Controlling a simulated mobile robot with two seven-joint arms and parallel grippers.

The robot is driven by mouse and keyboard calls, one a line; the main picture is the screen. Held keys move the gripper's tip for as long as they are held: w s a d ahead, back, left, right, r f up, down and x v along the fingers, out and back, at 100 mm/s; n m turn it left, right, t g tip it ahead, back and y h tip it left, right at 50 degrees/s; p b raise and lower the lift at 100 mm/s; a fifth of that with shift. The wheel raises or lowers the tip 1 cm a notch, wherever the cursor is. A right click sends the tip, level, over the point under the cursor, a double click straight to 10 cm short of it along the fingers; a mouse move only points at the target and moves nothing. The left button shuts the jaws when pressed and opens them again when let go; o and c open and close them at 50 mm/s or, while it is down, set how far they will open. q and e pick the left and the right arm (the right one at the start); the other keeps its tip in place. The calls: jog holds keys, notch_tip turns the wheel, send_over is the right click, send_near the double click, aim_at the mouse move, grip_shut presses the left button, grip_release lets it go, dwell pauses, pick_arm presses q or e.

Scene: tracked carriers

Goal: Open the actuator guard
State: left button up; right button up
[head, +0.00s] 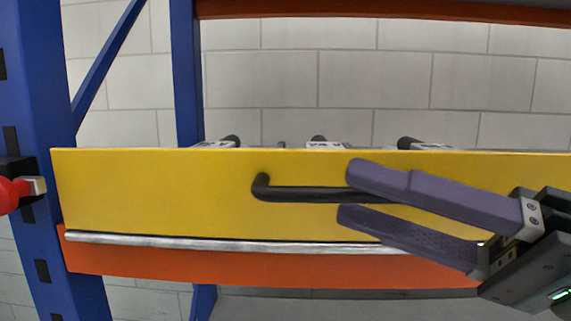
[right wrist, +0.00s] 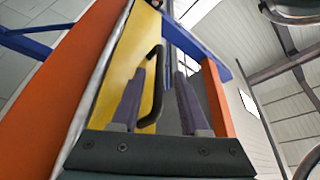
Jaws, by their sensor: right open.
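The actuator guard is a long yellow panel (head: 160,190) standing upright across the rack in the head view. It also shows in the right wrist view (right wrist: 122,50). A black bar handle (head: 300,193) sits on its face, and it also shows in the right wrist view (right wrist: 157,85). A grey rod (head: 200,241) runs along the panel's lower edge. My right gripper (head: 345,192) is open, with one purple finger above the handle and one below. In the right wrist view the handle lies between the fingers (right wrist: 158,90). Contact cannot be told. My left gripper is not in view.
An orange beam (head: 250,271) runs below the guard. Blue rack posts (head: 188,80) stand at the left. A red knob (head: 12,195) sticks out beside the left post. Several dark parts with pale labels (head: 325,144) show behind the panel's top edge.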

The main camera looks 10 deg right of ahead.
jog(key=shift+p+x, duration=0.35)
jog(key=shift+x, duration=0.8)
grip_shut()
dwell(0.6)
